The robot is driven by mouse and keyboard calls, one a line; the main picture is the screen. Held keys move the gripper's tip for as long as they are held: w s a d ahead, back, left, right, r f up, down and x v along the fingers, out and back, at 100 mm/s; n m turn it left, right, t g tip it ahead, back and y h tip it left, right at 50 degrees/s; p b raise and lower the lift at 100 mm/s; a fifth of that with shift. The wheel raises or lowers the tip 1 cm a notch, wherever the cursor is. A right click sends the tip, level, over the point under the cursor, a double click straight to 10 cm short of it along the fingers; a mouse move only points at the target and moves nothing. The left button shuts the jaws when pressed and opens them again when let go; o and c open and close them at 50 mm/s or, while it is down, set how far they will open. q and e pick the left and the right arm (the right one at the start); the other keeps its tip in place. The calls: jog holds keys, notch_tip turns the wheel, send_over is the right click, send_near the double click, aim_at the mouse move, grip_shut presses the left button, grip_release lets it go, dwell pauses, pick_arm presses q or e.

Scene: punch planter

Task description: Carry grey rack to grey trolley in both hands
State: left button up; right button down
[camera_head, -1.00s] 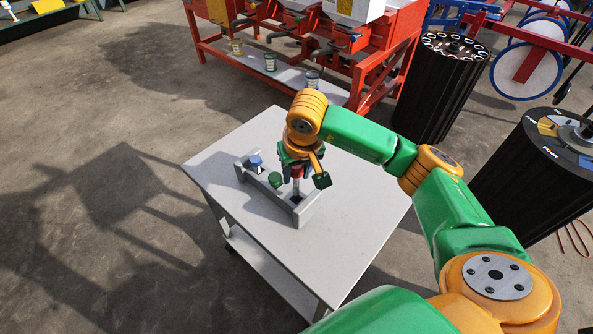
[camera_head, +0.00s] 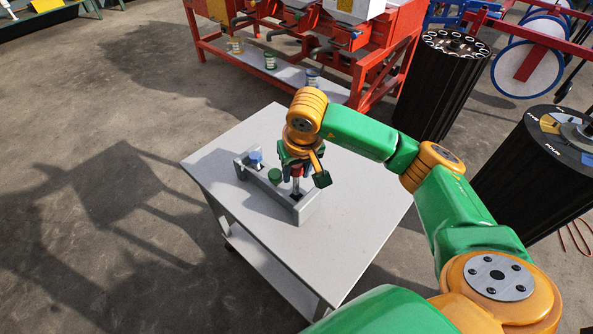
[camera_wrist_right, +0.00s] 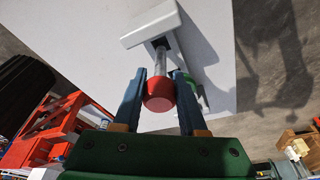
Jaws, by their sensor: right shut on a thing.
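The grey rack (camera_head: 276,196) rests on the top of the grey trolley (camera_head: 353,214). My right gripper (camera_head: 297,173) comes down over the rack's near right end. In the right wrist view its two fingers (camera_wrist_right: 160,98) stand on either side of the red knob (camera_wrist_right: 160,93) and are shut on it. The tool's metal shaft (camera_wrist_right: 157,58) runs down to the rack's end (camera_wrist_right: 152,25). My left gripper is not in view.
A red machine bench (camera_head: 350,72) stands behind the trolley, with several small cans on its low shelf. Two black fluted drums (camera_head: 437,90) stand to the right. The trolley top is bare around the rack, and the floor at left is clear.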

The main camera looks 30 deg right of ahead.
aim_at(297, 183)
dwell(0.4)
jog(key=shift+b, duration=0.3)
jog(key=shift+f+b, duration=2.4)
jog(key=shift+f, duration=0.15)
jog(key=shift+c, duration=1.9)
grip_release()
jog(key=v, duration=0.7)
jog(key=shift+r, duration=0.1)
